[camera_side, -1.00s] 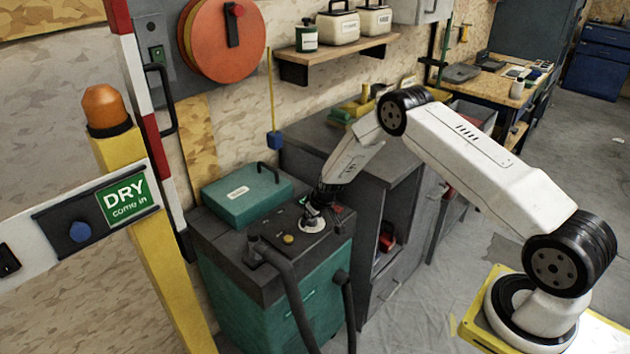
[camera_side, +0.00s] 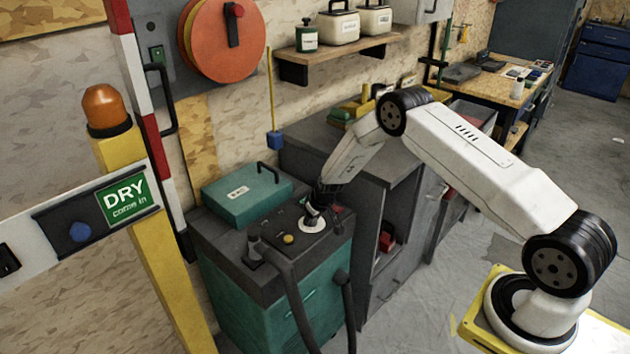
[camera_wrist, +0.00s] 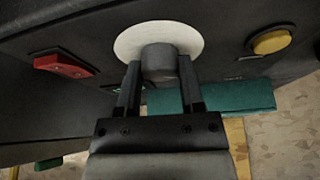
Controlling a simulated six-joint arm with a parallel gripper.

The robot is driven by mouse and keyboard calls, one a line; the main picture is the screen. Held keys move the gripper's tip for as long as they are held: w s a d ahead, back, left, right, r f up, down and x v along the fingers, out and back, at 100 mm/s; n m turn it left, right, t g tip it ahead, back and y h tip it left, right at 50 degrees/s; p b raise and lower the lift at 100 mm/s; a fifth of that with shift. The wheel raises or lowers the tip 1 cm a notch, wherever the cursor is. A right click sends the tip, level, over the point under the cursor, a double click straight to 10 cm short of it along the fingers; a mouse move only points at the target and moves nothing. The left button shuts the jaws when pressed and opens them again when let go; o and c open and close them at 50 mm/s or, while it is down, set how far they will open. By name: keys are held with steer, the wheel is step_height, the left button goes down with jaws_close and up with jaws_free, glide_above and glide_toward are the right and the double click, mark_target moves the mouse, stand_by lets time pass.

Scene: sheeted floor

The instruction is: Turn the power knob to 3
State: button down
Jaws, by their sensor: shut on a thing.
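The power knob (camera_wrist: 159,64) is a dark grey cylinder on a round white dial plate (camera_wrist: 190,40) on the dark machine top. In the wrist view my gripper (camera_wrist: 159,80) has one finger on each side of the knob and is shut on it. In the side view my gripper (camera_side: 314,212) reaches down to the white dial plate (camera_side: 312,226) on the teal machine (camera_side: 285,315). The fingers and arm hide much of the knob there. Dial numbers and the pointer cannot be read in either view.
A yellow button (camera_wrist: 270,41) and a red switch (camera_wrist: 63,65) flank the dial. A teal case (camera_side: 245,195) lies on the machine top behind. A dark hose (camera_side: 290,280) rises at the front. A grey cabinet (camera_side: 385,200) stands close on the right.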

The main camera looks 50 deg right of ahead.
steer(key=shift+a+m+g+h, duration=0.1)
steer(key=shift+m+g+h, duration=0.3)
steer(key=shift+m, duration=0.95)
steer(key=shift+a+m+g+h, duration=0.1)
steer(key=shift+m+h, duration=0.5)
steer(key=shift+m, duration=0.75)
steer(key=m+g, duration=0.1)
steer(key=m, duration=0.2)
steer(key=m+h, duration=0.1)
steer(key=m, duration=0.2)
steer(key=shift+w+g+h, duration=0.2)
steer(key=shift+g+h, duration=0.1)
steer(key=shift+g, duration=0.1)
steer(key=m+g, duration=0.1)
steer(key=m, duration=0.2)
steer(key=m+g, duration=0.1)
steer(key=m, duration=0.2)
steer(key=shift+w+m, duration=0.15)
steer(key=shift+m, duration=0.25)
steer(key=m+g, duration=0.2)
steer(key=m, duration=0.3)
steer(key=shift+w, duration=0.1)
steer(key=shift+m, duration=0.3)
steer(key=shift+c, duration=1.1)
jaws_free()
